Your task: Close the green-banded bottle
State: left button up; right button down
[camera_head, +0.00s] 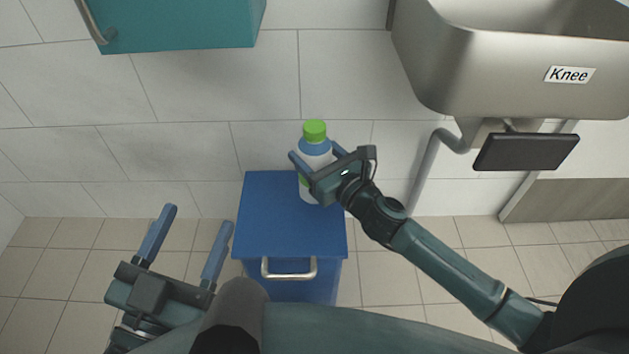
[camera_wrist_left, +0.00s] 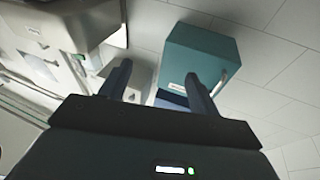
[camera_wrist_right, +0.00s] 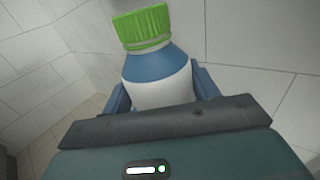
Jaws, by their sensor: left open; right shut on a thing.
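The bottle (camera_head: 315,158) is white with a blue shoulder and a green cap (camera_head: 314,131) on its top. A bit of green shows low on its body beside the gripper. It stands upright at the back of the blue cabinet top. My right gripper (camera_head: 318,159) is shut around the bottle's body. In the right wrist view the bottle (camera_wrist_right: 160,82) sits between the fingers, with the ribbed green cap (camera_wrist_right: 142,28) on its neck. I cannot tell how tightly the cap sits. My left gripper (camera_head: 190,240) is open and empty, left of the cabinet.
The blue cabinet (camera_head: 270,215) has a silver handle (camera_head: 288,270) at its front and a clear top around the bottle. A teal cupboard (camera_head: 180,25) hangs upper left. A metal sink (camera_head: 480,70) labelled "Knee", with a dark pedal (camera_head: 527,151), is at the right. A tiled wall is behind.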

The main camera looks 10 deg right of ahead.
aim_at(314, 169)
pick_arm(q)
jog(key=shift+r, duration=0.1)
pick_arm(e)
jog(key=shift+f, duration=0.15)
notch_tip(314, 169, down, 3)
jog(key=shift+r+b, duration=0.2)
jog(key=shift+b, duration=0.7)
jog(key=shift+f+b, duration=0.35)
jog(key=shift+f, duration=0.3)
pick_arm(q)
jog(key=shift+w+r+m+t+h, duration=0.25)
jog(key=shift+r+m+t+h, duration=0.15)
jog(key=shift+r, duration=0.2)
jog(key=shift+w+r+m+t+h, duration=0.2)
jog(key=shift+r+m+t+h, duration=0.15)
jog(key=shift+r, duration=0.25)
pick_arm(e)
jog(key=shift+r, duration=0.1)
